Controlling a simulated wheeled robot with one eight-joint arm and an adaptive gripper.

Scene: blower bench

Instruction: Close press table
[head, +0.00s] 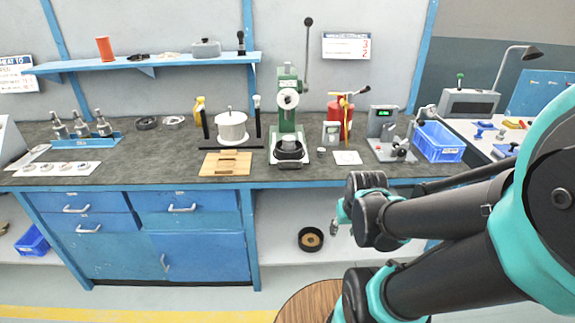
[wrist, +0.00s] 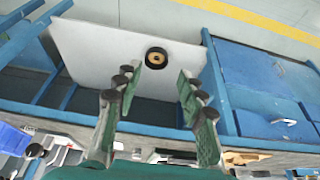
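The green arbor press (head: 287,100) stands on the workbench, with its long lever pointing up to a black knob. At its base is the press table (head: 290,164), a pale plate at the bench's front part, bearing a dark round cup (head: 289,150) and a dark handle at its front. I cannot tell how far the table is slid out. My gripper (head: 342,214) is in front of the bench, below and to the right of the press, apart from it. In the wrist view my gripper (wrist: 160,80) is open, with nothing between its fingers.
A wooden board (head: 224,164) and a white pot (head: 232,127) are left of the press. A red extinguisher-like item (head: 339,112), a grey gauge device (head: 383,122) and a blue bin (head: 438,142) are right. A black-and-tan ring (head: 311,239) lies on the lower shelf.

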